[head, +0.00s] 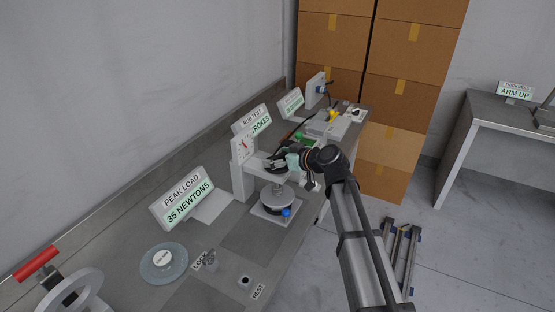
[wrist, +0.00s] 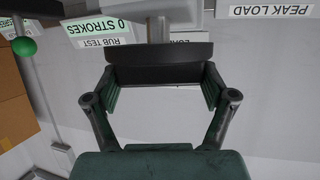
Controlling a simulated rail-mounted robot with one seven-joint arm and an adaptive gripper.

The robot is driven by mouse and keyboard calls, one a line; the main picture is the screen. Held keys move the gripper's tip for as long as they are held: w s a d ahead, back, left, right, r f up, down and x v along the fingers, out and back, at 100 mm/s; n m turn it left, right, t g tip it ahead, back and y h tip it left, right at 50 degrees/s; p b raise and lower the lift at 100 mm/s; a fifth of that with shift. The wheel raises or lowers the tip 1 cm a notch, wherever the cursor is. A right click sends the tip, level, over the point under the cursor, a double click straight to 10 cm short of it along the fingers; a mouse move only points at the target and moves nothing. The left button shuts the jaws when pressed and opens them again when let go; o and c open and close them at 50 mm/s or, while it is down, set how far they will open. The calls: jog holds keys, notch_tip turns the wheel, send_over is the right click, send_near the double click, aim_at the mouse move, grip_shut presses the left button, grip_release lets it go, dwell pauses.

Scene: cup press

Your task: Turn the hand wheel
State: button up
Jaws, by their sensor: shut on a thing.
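The press stands on the bench in the head view, with a white column and dial (head: 242,152), a horizontal arm and a round grey platen (head: 278,197) below. A dark hand wheel (head: 273,167) sits at the top of the press, partly hidden by my gripper (head: 287,162). In the wrist view the hand wheel shows as a wide dark band (wrist: 160,66), seen edge-on. My gripper's green pads (wrist: 160,92) touch it at its left and right ends. My gripper is shut on the hand wheel.
A blue ball (head: 286,212) is by the platen's base. A "PEAK LOAD 35 NEWTONS" sign (head: 183,198) and a clear disc (head: 164,263) are nearer. A red-handled lever (head: 37,263) is at lower left. Signs and devices stand farther along the bench; stacked boxes (head: 405,100) are behind.

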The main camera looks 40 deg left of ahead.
jog(key=o, duration=1)
jog(key=shift+d, duration=0.1)
jog(key=v, duration=1.1)
jog(key=shift+d+r, duration=0.25)
jog(key=shift+d, duration=0.1)
